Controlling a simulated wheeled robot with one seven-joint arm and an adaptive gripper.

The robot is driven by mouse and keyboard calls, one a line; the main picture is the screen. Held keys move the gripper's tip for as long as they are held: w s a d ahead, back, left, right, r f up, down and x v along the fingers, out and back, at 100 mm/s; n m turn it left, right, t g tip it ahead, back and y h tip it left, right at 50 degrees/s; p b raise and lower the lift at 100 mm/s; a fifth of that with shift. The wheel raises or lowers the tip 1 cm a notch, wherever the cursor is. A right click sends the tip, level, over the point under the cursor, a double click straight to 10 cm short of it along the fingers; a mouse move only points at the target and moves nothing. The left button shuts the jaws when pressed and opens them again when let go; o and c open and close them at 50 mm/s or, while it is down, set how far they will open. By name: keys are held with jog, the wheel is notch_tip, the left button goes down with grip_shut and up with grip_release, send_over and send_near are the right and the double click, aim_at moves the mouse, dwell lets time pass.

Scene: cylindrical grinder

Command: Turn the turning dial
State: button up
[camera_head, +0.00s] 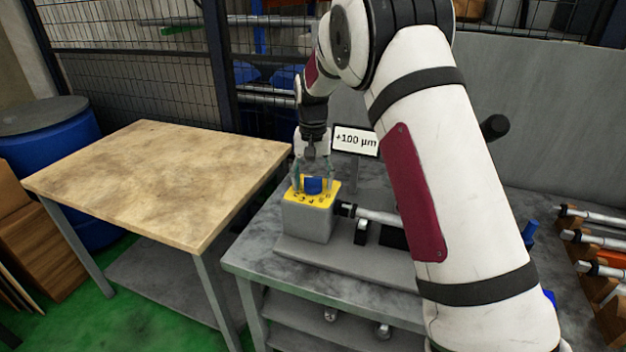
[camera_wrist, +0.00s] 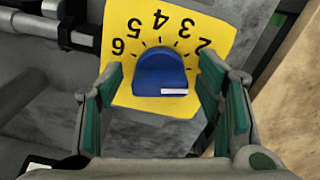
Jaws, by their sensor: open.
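The turning dial (camera_head: 313,186) is a blue knob on a yellow plate (camera_head: 325,193), on top of a grey block. In the wrist view the dial (camera_wrist: 161,74) has a white mark at its lower right edge, and the yellow plate (camera_wrist: 125,20) shows black numerals 2 to 6 around it. My gripper (camera_head: 312,180) points down over the dial. In the wrist view my gripper (camera_wrist: 163,92) is open, with one green-padded finger on each side of the dial and visible gaps between. I cannot tell how far the fingertips reach down beside the knob.
A display sign (camera_head: 356,141) reading "+100 µm" stands just behind the block. A metal shaft (camera_head: 376,215) extends right from the block. A wooden-topped table (camera_head: 160,180) stands left. Several rods lie on a rack (camera_head: 598,240) at right.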

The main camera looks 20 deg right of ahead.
jog(key=c, duration=1.1)
jog(key=shift+n, duration=0.3)
jog(key=shift+d+n+b, duration=0.15)
jog(key=shift+n+b, duration=0.65)
jog(key=shift+n, duration=1.8)
jog(key=o, duration=1.1)
